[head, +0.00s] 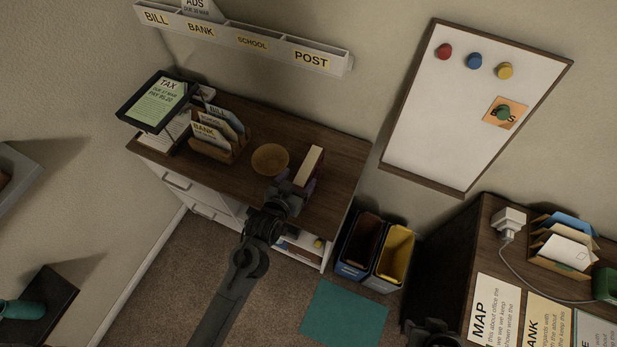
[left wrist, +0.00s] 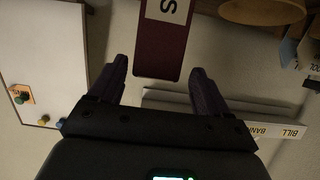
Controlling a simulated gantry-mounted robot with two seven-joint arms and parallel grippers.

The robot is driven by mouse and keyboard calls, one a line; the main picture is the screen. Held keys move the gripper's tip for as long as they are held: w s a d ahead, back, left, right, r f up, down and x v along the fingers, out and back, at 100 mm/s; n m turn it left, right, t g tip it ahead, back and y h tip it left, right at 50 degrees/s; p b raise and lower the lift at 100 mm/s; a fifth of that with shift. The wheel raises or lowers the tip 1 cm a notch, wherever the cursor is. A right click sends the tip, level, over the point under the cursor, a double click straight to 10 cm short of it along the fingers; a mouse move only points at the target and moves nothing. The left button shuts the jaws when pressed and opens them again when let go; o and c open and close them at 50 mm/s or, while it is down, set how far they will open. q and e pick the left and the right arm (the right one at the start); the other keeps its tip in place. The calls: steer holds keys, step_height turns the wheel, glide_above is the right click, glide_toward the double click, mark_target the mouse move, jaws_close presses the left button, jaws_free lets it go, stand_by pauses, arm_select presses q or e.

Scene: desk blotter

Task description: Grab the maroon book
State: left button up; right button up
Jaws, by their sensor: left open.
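The maroon book (head: 310,163) stands upright on the wooden top of the cabinet, its pale page edge facing up in the head view. In the left wrist view the maroon book (left wrist: 163,42) shows its cover or spine with a pale label bearing an "S". My left gripper (head: 292,190) is open at the near side of the book. In the left wrist view its two dark fingers (left wrist: 162,82) stand apart, with the book's end just ahead between them; contact is not visible. A dark part at the bottom edge looks like my right gripper (head: 432,336), mostly cut off.
A round wooden bowl (head: 270,158) stands close left of the book. A letter holder (head: 218,138) and a tilted tablet (head: 157,103) are farther left. A wall rack (head: 243,42) and whiteboard (head: 440,130) hang behind. Bins (head: 396,252) stand on the floor right of the cabinet.

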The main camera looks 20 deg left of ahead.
mark_target(303, 176)
arm_select(q)
steer(key=x, duration=0.3)
steer(key=shift+w+d+r, duration=0.1)
steer(key=shift+w+d, duration=0.15)
steer(key=shift+d, duration=0.05)
steer(key=shift+w+f, duration=0.25)
steer(key=shift+w, duration=0.35)
jaws_close()
steer(key=shift+r, duration=0.1)
